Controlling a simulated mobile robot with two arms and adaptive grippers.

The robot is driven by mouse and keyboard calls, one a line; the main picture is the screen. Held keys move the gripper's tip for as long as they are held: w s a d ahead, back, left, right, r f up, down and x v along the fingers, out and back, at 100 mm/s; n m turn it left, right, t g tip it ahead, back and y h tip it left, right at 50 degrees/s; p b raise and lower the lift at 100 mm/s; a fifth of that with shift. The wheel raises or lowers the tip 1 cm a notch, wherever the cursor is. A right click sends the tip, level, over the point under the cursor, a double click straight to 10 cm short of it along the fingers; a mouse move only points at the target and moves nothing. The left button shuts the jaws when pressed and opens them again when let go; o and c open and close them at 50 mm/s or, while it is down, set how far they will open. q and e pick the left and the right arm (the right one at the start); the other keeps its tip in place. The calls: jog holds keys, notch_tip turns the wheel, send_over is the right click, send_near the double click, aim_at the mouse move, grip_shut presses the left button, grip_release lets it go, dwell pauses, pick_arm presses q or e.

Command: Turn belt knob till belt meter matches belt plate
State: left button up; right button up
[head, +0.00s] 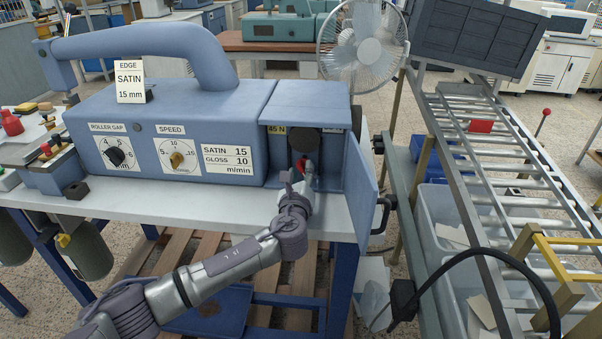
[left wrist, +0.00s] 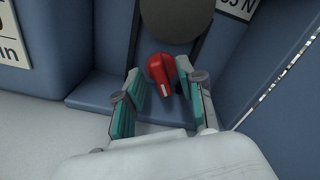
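The red knob (left wrist: 161,72) with a white mark sits low inside the open bay at the right end of the blue machine (head: 190,120); a bit of the red knob (head: 301,165) shows in the head view. My left gripper (left wrist: 160,105) is open, its teal pads on either side just short of the knob, with nothing between them. In the head view my left gripper (head: 302,178) reaches into the bay and partly hides the knob. A yellow plate (head: 276,130) reads 45 N. A pale plate (left wrist: 240,8) ending in N is cut off in the wrist view. No meter reading is legible.
A dark round part (head: 305,141) is right above the knob. The bay's open door (head: 366,195) stands close on the right. The white tabletop (head: 225,212) is clear in front. A roller conveyor (head: 500,175) runs at the right.

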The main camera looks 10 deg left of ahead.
pick_arm(q)
grip_shut()
jog(key=shift+f+n+b, duration=0.1)
jog(key=shift+n+b, duration=0.2)
jog(key=shift+n, duration=0.1)
jog(key=shift+n+b, duration=0.35)
jog(key=shift+n, duration=0.25)
jog(key=n+b, duration=0.1)
jog(key=n, duration=0.2)
jog(key=shift+f+n+b, duration=0.1)
jog(key=shift+n+b, duration=0.2)
jog(key=shift+b, duration=0.05)
jog(key=n+b, duration=0.2)
jog(key=n, duration=0.4)
jog(key=shift+a, duration=0.1)
